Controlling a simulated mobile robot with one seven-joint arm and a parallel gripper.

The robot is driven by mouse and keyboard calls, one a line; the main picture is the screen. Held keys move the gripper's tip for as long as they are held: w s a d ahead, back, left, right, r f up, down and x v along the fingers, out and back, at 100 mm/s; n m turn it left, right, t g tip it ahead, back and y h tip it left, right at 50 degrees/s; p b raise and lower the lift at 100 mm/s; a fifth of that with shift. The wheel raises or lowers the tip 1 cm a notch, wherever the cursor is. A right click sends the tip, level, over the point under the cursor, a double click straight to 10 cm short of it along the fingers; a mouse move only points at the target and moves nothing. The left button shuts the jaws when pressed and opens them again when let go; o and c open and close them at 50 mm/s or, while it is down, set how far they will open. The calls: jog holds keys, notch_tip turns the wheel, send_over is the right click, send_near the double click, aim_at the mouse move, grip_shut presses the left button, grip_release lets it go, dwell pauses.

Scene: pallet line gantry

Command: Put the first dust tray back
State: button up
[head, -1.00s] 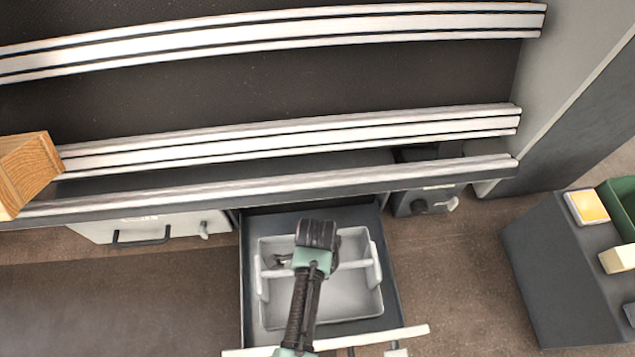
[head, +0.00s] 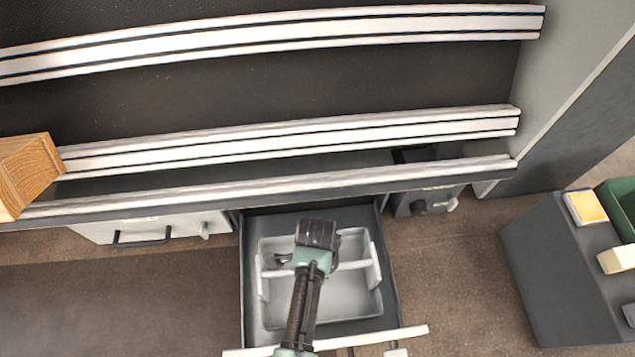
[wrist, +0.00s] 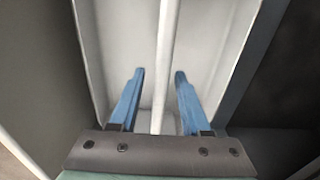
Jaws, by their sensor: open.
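The dust tray (head: 345,301) is a light grey open box with a white bar handle across its middle. It sits inside the pulled-out dark drawer (head: 388,262) below the rails. My gripper (head: 292,262) is over the tray, at its handle. In the wrist view my gripper (wrist: 157,78) has its two blue fingers apart, one on each side of the white handle bar (wrist: 166,65), with a gap to each finger. The tray (wrist: 215,40) fills the middle of that view. My wrist hides part of the tray and handle in the head view.
A closed light drawer front (head: 150,228) with a black handle is at left. A dark unit (head: 428,200) with a latch is right of the open drawer. A wooden block (head: 28,172) rests by the rails. A dark cabinet (head: 560,270) with small items stands at right.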

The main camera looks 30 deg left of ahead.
notch_tip(320, 180, up, 12)
jog(key=p, duration=0.7)
jog(key=shift+f, duration=0.25)
jog(key=shift+a, duration=0.1)
jog(key=w+r+n+t+y, duration=0.25)
jog(key=w+r+t, duration=0.65)
jog(key=w+r, duration=1.15)
notch_tip(320, 180, up, 18)
jog(key=w+d+n+t, duration=0.2)
jog(key=n+t, duration=0.1)
jog(key=t, duration=0.2)
jog(key=s+d+r+n+t+h, duration=0.1)
jog(key=s+d+r+n+t, duration=0.2)
jog(key=r, duration=0.9)
jog(key=s+d+r+t, duration=0.25)
jog(key=r+t, duration=0.25)
jog(key=r, duration=0.7)
jog(key=s+d+r+n+t+h, duration=0.1)
jog(key=s+r+t, duration=0.4)
jog(key=s+r, duration=0.6)
notch_tip(320, 180, up, 2)
jog(key=d+n, duration=0.1)
jog(key=d, duration=0.1)
jog(key=shift+s+d+n, duration=0.25)
jog(key=shift+d+n, duration=0.1)
